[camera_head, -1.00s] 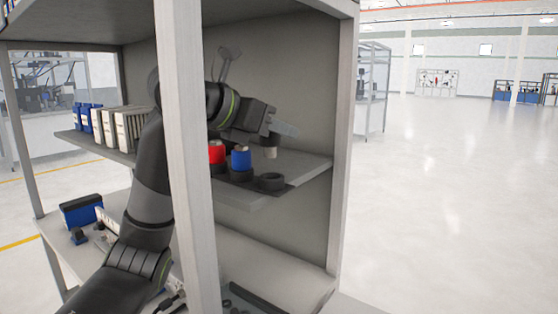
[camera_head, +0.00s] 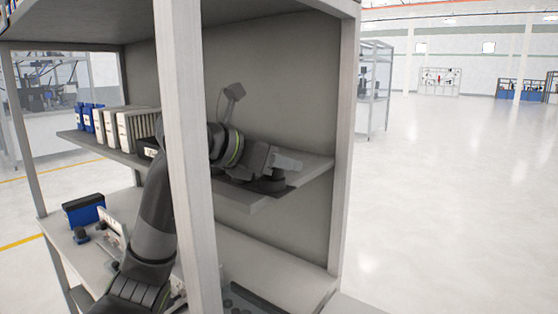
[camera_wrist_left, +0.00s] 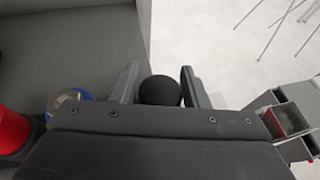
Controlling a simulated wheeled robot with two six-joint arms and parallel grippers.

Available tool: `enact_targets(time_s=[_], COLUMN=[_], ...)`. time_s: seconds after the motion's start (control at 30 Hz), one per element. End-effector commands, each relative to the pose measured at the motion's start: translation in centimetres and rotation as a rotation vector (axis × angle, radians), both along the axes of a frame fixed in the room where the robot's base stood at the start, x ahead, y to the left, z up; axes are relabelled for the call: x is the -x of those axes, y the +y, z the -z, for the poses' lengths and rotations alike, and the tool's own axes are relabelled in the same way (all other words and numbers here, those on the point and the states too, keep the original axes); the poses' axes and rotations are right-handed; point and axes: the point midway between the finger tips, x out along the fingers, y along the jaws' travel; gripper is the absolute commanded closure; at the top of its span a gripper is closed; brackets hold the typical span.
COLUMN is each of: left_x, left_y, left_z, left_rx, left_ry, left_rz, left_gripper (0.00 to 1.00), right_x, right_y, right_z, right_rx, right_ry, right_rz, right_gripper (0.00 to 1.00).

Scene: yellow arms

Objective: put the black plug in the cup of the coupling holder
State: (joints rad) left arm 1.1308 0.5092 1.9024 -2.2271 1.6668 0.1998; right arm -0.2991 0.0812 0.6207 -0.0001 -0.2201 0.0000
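My left gripper (camera_head: 287,164) is low over the right end of the shelf, at the coupling holder. In the left wrist view, the black plug (camera_wrist_left: 160,91) shows as a dark round top between its two fingers (camera_wrist_left: 160,70), which sit close against its sides. The coupling holder (camera_head: 284,191) shows only as a dark edge under the gripper. The cup is hidden, so how far the plug is in it cannot be told. A blue coupling (camera_wrist_left: 66,100) and a red coupling (camera_wrist_left: 12,130) are left of the fingers in the wrist view. My right gripper is not in view.
A pale upright post (camera_head: 188,160) of the rack stands in front of my left arm. Binders (camera_head: 125,122) stand at the shelf's left. A blue box (camera_head: 84,209) is on the lower level. The shelf's front edge is close to the gripper.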

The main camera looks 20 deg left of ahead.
Motion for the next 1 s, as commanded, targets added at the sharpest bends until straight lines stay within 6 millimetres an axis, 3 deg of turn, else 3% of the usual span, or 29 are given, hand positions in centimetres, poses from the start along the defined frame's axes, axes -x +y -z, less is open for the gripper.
enact_targets(time_s=[0.1,0.5,1.0], left_x=[0.0,0.1,5.0], left_y=[0.0,0.1,3.6], left_z=[-0.1,-0.6,-2.9], left_rx=[0.000,0.000,-0.002], left_ry=[0.000,-0.002,-0.004], left_rz=[0.000,-0.001,-0.002], left_gripper=[0.44,0.44,0.44], right_x=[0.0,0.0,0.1], right_y=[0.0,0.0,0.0], right_z=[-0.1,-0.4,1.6], right_rx=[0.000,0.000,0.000], right_ry=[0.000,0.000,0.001], right_rz=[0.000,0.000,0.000], right_gripper=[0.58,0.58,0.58])
